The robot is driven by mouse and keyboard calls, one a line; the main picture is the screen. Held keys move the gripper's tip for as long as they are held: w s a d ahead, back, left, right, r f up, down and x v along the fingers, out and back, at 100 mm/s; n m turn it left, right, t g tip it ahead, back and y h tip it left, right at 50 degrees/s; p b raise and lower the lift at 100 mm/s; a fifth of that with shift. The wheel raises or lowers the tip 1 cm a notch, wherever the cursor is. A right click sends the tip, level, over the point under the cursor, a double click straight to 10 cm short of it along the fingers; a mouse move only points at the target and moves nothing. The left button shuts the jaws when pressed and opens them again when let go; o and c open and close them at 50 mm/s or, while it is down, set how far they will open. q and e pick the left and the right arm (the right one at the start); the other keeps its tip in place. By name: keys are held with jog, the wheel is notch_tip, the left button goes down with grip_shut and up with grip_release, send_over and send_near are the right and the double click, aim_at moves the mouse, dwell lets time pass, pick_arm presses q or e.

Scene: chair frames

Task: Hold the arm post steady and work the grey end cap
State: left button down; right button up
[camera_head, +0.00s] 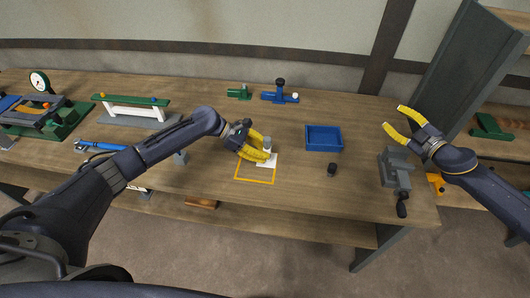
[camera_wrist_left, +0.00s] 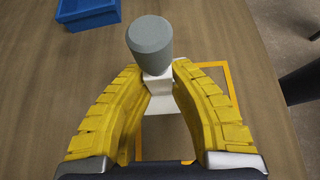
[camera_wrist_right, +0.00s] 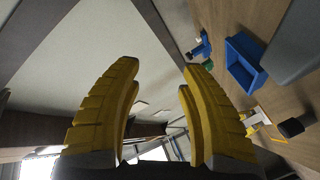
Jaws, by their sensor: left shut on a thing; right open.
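The white arm post (camera_wrist_left: 158,88) stands upright on a white base inside a yellow outlined square on the bench. The grey end cap (camera_wrist_left: 150,42) sits on top of the post; in the head view the cap (camera_head: 267,143) shows just beyond my left fingers. My left gripper (camera_head: 268,158) has its yellow fingers closed on both sides of the post, below the cap; it also shows in the left wrist view (camera_wrist_left: 160,78). My right gripper (camera_head: 392,116) is open and empty, raised at the right side of the bench, well apart from the post.
A blue tray (camera_head: 324,138) stands right of the post, with a small black knob (camera_head: 332,170) in front of it. A grey vise (camera_head: 396,170) sits at the bench's right end, near my right arm. Green and blue fixtures (camera_head: 280,92) stand at the back.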

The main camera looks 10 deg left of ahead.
jog(key=s+a+n+g+y, duration=0.1)
jog(key=a+n+g+y, duration=0.35)
jog(key=a, duration=1.05)
jog(key=n+g+h, duration=0.7)
jog(key=g+h, duration=0.1)
jog(key=g, duration=0.3)
send_over(267, 139)
jog(key=d, duration=0.1)
jog(key=shift+w+f+t, duration=0.25)
jog(key=shift+w+f, duration=0.15)
jog(key=shift+f, duration=0.45)
jog(key=h, duration=0.1)
jog(key=r+h, duration=0.1)
jog(key=shift+s+a+h, duration=0.25)
jog(key=shift+a+h, duration=0.1)
jog(key=r+h, duration=0.1)
jog(key=r+t+h, duration=0.1)
jog(key=h, duration=0.1)
jog(key=shift+a+m+t, duration=0.2)
jog(key=shift+m+t, duration=0.1)
jog(key=shift+m, duration=0.05)
jog(key=shift+f, duration=4.35)
jog(key=shift+c, duration=0.2)
